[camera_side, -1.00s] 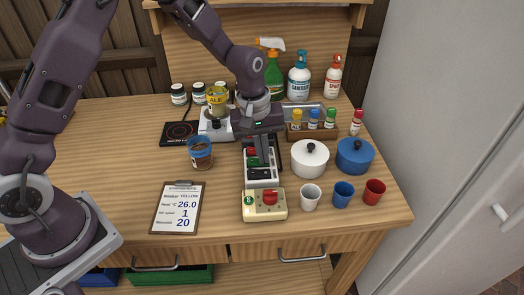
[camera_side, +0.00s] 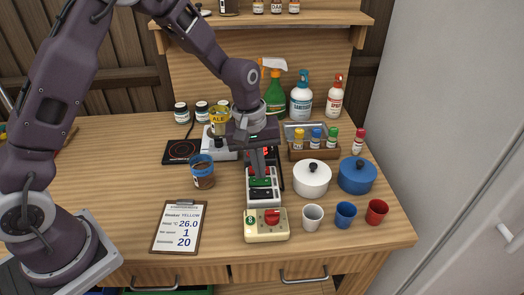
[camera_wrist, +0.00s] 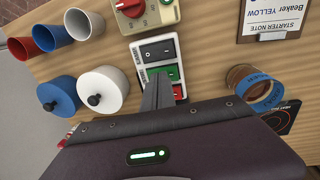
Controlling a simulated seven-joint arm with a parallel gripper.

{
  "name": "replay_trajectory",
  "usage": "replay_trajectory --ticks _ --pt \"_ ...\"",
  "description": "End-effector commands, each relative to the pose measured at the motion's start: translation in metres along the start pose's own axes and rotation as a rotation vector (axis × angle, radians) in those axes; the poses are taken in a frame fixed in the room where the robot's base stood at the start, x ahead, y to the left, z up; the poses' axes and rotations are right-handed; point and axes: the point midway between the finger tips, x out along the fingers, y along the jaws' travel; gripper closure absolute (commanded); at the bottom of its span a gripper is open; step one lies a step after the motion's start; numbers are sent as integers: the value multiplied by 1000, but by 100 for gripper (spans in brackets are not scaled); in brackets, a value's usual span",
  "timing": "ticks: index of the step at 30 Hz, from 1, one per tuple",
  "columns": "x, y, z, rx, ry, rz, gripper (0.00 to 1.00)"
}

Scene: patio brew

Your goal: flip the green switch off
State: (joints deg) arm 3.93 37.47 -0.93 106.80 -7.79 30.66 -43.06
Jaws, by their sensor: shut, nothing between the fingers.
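The switch panel (camera_side: 250,196) is a white block with a row of rocker switches, standing mid-table. The green switch (camera_side: 260,182) is near its middle, and it also shows in the wrist view (camera_wrist: 172,74) between black switches (camera_wrist: 158,50) and a red switch (camera_wrist: 178,92). My gripper (camera_side: 260,174) is shut and empty, pointing down with its fingertips at the green switch. In the wrist view the fingers (camera_wrist: 158,82) cover part of the green switch. I cannot tell whether the fingertips touch it or which way it is tipped.
A beige box with a red knob (camera_side: 266,225) stands in front of the panel. A white pot (camera_side: 312,180) and a blue pot (camera_side: 357,177) stand to the right, with cups (camera_side: 345,213) before them. A brown jar (camera_side: 203,176) and a clipboard (camera_side: 179,228) are to the left.

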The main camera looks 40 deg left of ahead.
Motion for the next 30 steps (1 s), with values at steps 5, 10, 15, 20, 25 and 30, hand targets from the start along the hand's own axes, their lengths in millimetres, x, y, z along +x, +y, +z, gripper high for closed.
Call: replay_trajectory --ticks 5,10,15,20,25,30 --pt "-42 12 -1 1 5 6 100" --pt "-82 21 0 2 4 5 100" --pt "-110 28 0 -1 2 3 100" --pt "-122 30 0 0 1 1 100" --pt "-123 30 0 0 0 0 100" --pt "-126 29 1 5 3 4 100"
